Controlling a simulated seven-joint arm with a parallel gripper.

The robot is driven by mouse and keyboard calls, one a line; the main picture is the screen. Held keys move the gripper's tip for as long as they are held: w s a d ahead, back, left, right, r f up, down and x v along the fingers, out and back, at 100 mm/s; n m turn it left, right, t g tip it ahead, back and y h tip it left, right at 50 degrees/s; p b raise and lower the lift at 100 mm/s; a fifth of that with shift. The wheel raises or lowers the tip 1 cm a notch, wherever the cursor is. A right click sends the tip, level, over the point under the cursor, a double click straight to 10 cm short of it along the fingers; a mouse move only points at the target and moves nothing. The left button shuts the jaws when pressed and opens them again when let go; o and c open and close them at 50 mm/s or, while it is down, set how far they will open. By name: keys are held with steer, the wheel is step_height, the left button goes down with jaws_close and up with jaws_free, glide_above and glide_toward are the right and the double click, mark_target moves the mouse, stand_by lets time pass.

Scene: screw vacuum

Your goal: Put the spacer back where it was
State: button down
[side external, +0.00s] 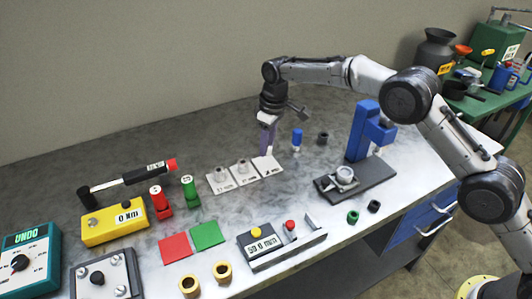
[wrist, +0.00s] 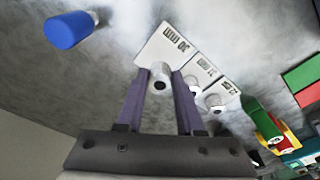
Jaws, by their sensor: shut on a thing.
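My gripper (side external: 267,150) points down over the rightmost of three white cards. In the wrist view, its purple fingers (wrist: 160,78) are shut on a small white spacer (wrist: 160,84) with a dark hole. The white card (wrist: 163,43), which appears to read 30 mm, lies just past the fingertips and also shows in the side view (side external: 270,167). I cannot tell whether the spacer touches it. The fingers hide the spacer in the side view. Two other white spacers (side external: 219,174) (side external: 242,165) stand on the other two cards (side external: 219,188) (side external: 244,179).
A blue press (side external: 365,130) with a dark base (side external: 335,190) stands farther right. Red (side external: 160,200) and green (side external: 190,190) pieces stand to the left.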

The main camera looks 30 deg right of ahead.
mark_target(271, 145)
steer(key=shift+w+f, duration=0.15)
steer(key=shift+f, duration=0.05)
steer(key=shift+w+f, duration=0.1)
steer(key=shift+f, duration=1.5)
steer(key=shift+f, duration=0.1)
steer(key=c, duration=0.5)
jaws_free()
steer(key=shift+f, duration=0.1)
steer(key=shift+c, duration=0.2)
steer(key=r, duration=0.7)
steer(key=s+r, duration=0.1)
steer(key=r, duration=0.3)
steer(key=shift+d, duration=0.3)
steer(key=shift+s+r, duration=0.15)
steer(key=shift+r, duration=0.5)
